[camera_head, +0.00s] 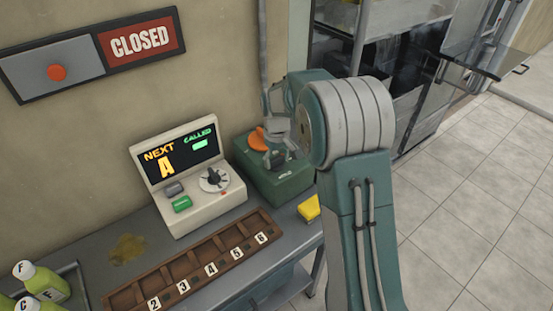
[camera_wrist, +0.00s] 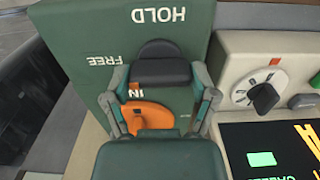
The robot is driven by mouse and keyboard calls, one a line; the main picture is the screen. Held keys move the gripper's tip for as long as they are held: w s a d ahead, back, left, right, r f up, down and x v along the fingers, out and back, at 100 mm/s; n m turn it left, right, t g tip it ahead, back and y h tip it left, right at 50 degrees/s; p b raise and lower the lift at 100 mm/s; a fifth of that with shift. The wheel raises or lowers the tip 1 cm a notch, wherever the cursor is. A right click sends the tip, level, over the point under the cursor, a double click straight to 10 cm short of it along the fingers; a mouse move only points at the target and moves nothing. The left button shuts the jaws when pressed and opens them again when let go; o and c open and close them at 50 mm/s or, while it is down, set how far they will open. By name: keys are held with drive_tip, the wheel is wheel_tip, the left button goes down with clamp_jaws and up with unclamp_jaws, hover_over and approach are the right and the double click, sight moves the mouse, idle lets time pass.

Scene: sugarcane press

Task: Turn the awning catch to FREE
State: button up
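In the wrist view the orange knob (camera_wrist: 150,116) shows partly, beside the upside-down label IN. FREE and HOLD are lettered farther up the green box (camera_wrist: 75,30). My gripper (camera_head: 276,142) is over the box, close to the knob. In the wrist view my gripper (camera_wrist: 160,100) is open, its parts apart, with orange showing between them. It hides part of the knob, so contact and the exact pointing direction cannot be told.
A pale console (camera_head: 205,205) with a dial and a lit screen stands left of the box. A numbered wooden rack (camera_head: 215,255) and a yellow block (camera_head: 309,208) lie in front. A CLOSED sign (camera_head: 140,40) hangs on the wall. Tiled floor is clear at right.

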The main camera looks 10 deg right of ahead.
drive_tip(key=shift+o, duration=1.2)
drive_tip(key=shift+w, duration=0.15)
drive_tip(key=shift+a, duration=0.1)
drive_tip(key=shift+r, duration=0.1)
wheel_tip(320, 180, up, 12)
